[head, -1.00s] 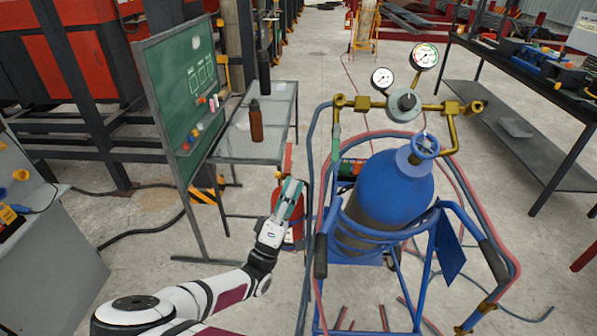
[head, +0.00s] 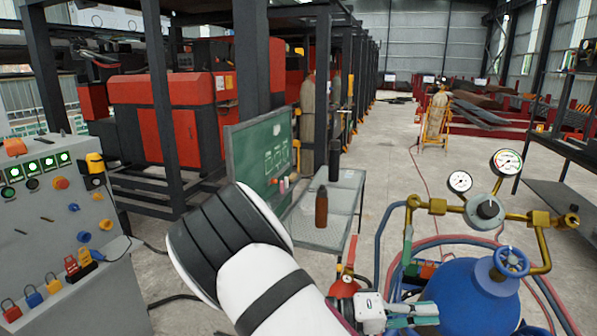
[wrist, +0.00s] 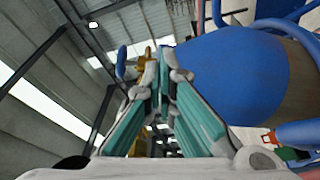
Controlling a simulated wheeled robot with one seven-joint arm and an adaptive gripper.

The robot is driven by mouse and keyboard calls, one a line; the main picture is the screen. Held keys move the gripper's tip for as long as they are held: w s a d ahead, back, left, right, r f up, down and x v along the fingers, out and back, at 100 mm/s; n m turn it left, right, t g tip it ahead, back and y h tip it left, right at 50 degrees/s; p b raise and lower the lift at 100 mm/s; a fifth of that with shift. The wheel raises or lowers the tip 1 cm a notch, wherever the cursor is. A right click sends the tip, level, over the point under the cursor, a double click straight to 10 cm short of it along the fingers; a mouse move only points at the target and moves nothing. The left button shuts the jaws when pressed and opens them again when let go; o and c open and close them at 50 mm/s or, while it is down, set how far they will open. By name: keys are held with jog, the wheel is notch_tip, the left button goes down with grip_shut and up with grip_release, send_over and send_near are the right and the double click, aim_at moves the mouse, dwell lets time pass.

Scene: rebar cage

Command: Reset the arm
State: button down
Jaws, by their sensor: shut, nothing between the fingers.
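My gripper (head: 412,315) shows at the bottom of the head view, just left of the blue gas cylinder (head: 468,298). Its teal fingers point right, toward the cylinder. In the wrist view the two teal-padded fingers of my gripper (wrist: 163,60) come together at their tips with nothing between them. The blue cylinder (wrist: 235,75) fills the upper right of that view, beyond the fingers. I cannot tell whether the fingertips touch it. My white arm link crosses the lower middle of the head view.
Brass piping with gauges (head: 507,161) stands above the cylinder. A red extinguisher (head: 345,283) is close to my gripper. A control panel (head: 60,215) stands left.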

jog(key=s+a+r+n+t+y, duration=0.2)
jog(key=s+r+t+y, duration=0.1)
jog(key=s+r+y, duration=0.6)
jog(key=s+a+r+n+t+y, duration=0.2)
jog(key=s+a+r+t+y, duration=0.1)
jog(key=s+r+y, duration=0.6)
jog(key=shift+s+a+t+y, duration=0.25)
jog(key=shift+s+t+y, duration=0.15)
jog(key=shift+d+r, duration=0.1)
